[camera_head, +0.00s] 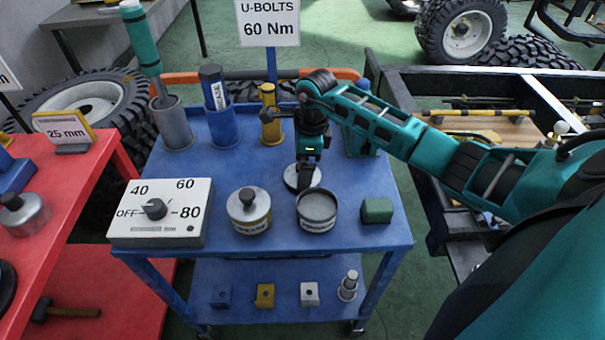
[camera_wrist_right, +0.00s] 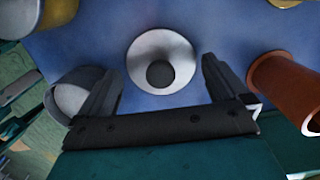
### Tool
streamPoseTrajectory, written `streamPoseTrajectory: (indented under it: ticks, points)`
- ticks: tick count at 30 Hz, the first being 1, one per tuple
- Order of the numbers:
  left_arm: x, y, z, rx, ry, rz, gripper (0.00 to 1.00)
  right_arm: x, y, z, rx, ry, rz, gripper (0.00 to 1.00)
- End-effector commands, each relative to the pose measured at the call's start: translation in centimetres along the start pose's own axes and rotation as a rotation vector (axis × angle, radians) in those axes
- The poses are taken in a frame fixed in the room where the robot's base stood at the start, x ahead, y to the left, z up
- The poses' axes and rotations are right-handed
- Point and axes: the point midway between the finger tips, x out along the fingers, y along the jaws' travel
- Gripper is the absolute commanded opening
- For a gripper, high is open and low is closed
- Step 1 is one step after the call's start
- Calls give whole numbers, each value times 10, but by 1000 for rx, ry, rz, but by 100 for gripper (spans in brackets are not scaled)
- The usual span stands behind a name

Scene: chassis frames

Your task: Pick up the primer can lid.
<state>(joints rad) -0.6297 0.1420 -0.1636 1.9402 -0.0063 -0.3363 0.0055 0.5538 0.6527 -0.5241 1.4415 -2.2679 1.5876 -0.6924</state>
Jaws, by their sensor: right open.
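A pale round lid (camera_head: 290,179) with a dark knob lies flat on the blue cart top, behind an open can (camera_head: 317,211). In the right wrist view the lid (camera_wrist_right: 161,48) shows whole, with its knob between and beyond my fingertips. My right gripper (camera_head: 306,182) is above the lid, pointing down and partly hiding it in the head view. In the wrist view my right gripper (camera_wrist_right: 160,70) is open and empty, one finger on each side of the lid. The open can (camera_wrist_right: 72,99) shows at left, beside one finger. My left gripper is not in view.
A closed can (camera_head: 249,212) with a knobbed lid, a dial box (camera_head: 160,212) and a green block (camera_head: 377,211) stand along the front. Several upright holders, including a blue cup (camera_head: 222,126), stand at the back. A reddish-brown cylinder (camera_wrist_right: 283,84) stands close to one finger.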

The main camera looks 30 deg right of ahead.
Motion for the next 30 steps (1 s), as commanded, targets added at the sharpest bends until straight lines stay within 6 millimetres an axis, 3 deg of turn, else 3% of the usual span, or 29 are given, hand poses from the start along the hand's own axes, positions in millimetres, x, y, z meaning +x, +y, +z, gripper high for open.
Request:
streamPoseTrajectory:
  ticks: [3,11,23,30]
  points:
    - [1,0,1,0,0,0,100,12,0,0,1,-1,0,100]
    - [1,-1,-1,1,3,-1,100,14,-1,0,0,-1,-2,100]
    - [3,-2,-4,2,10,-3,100,14,-1,0,0,-1,-1,62]
    - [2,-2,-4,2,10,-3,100,13,-1,0,0,-1,-2,60]
